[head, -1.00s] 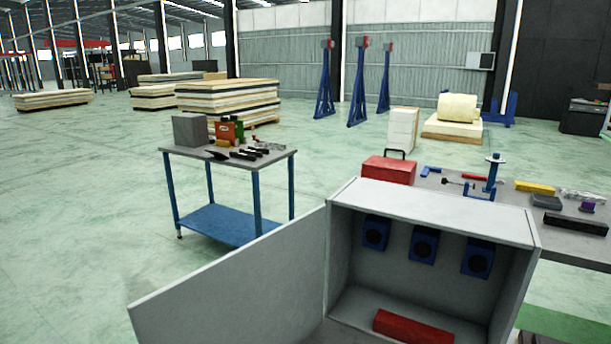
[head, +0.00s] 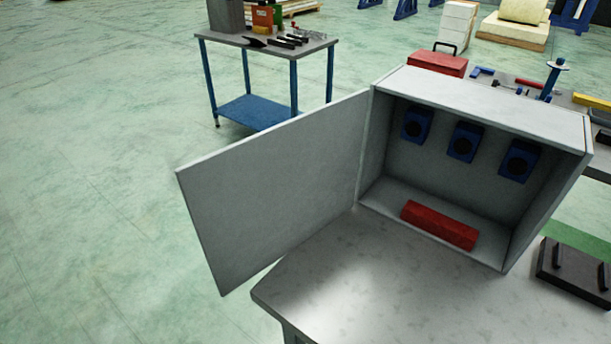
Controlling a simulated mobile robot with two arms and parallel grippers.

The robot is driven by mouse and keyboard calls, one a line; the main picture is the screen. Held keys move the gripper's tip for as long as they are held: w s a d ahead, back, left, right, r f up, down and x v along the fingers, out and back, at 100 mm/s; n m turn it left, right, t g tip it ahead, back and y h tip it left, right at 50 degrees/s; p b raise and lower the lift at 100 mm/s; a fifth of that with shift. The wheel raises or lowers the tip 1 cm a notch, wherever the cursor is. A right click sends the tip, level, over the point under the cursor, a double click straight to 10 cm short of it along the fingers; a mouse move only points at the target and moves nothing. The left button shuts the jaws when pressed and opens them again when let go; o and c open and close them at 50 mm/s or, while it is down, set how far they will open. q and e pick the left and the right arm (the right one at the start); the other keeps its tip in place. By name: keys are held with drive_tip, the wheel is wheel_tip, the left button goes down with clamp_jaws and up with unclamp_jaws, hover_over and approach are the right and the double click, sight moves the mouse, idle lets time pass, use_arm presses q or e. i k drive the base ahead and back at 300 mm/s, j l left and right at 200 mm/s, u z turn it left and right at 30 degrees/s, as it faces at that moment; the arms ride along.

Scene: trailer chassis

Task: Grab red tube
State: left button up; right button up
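A red bar-shaped piece (head: 439,225), the only tube-like red thing inside the cabinet, lies on the cabinet floor near its front opening. It looks like a long block with a roughly square section. The grey cabinet (head: 490,97) stands on a grey table with its door (head: 275,185) swung wide open to the left. Neither of my grippers shows in the head view.
Several blue units (head: 464,142) hang on the cabinet's back wall. The grey table top (head: 350,285) in front of the cabinet is bare. A black piece with handles (head: 572,272) lies at the right. A red toolbox (head: 437,62) and a tool cart (head: 265,50) stand behind.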

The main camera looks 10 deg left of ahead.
sight(461, 235)
drive_tip(key=j+z, duration=0.2)
drive_tip(key=z, duration=0.25)
drive_tip(key=i+j+z, duration=0.1)
drive_tip(key=z, duration=0.35)
drive_tip(key=j+z, duration=0.5)
drive_tip(key=j, duration=0.3)
drive_tip(key=k+j+z, duration=0.1)
drive_tip(key=j, duration=0.25)
drive_tip(key=k+j+z, duration=0.1)
drive_tip(key=j, duration=0.25)
drive_tip(key=k+j+z, duration=0.15)
drive_tip(key=j, duration=0.25)
drive_tip(key=k+j+z, duration=0.1)
drive_tip(key=j, duration=0.25)
drive_tip(key=k+j+z, duration=0.1)
drive_tip(key=j, duration=0.25)
